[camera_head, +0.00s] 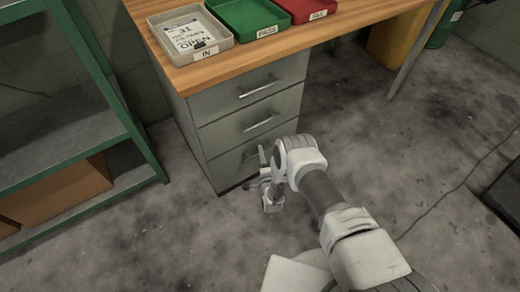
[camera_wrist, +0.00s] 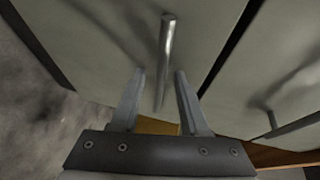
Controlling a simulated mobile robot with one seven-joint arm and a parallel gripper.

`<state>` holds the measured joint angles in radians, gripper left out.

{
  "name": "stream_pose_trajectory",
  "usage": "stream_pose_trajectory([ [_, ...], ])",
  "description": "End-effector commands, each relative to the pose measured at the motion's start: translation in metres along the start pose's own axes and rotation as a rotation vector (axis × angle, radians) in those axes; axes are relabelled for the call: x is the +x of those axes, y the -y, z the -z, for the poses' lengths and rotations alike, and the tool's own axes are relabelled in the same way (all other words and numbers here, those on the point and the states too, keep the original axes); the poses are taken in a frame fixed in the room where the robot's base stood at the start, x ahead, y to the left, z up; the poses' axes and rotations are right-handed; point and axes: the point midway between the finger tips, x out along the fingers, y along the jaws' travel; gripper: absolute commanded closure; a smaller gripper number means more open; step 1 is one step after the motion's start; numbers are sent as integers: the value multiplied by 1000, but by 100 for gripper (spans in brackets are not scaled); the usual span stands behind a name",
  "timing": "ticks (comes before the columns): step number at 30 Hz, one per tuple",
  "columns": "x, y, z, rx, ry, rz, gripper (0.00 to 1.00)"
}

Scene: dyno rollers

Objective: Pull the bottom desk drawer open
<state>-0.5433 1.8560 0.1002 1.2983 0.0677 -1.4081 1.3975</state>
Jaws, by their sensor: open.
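The bottom drawer (camera_head: 228,168) is the lowest of three grey drawer fronts under the wooden desk, and it looks closed. In the head view its handle is hidden behind my gripper (camera_head: 262,172) and wrist. In the wrist view the bar handle (camera_wrist: 167,45) runs down the middle of the drawer front (camera_wrist: 95,45). Its near end shows between the two fingers of my gripper (camera_wrist: 160,75). The fingers are apart, one on each side of the handle. I cannot tell whether either touches it.
The middle drawer's handle (camera_head: 261,124) and the top drawer's handle (camera_head: 258,87) are above. The desk top (camera_head: 330,30) holds several trays. A green shelf (camera_head: 115,105) with a cardboard box (camera_head: 60,190) stands left. The concrete floor (camera_head: 180,235) before the drawers is clear beside my arm.

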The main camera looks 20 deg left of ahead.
Motion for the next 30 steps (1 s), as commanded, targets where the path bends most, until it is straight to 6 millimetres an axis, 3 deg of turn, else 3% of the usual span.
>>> stream_pose_trajectory([
  [16,-2,-2,0,0,0,0,55],
  [24,-2,-2,0,0,0,0,100],
  [30,-2,-2,0,0,0,0,100],
])
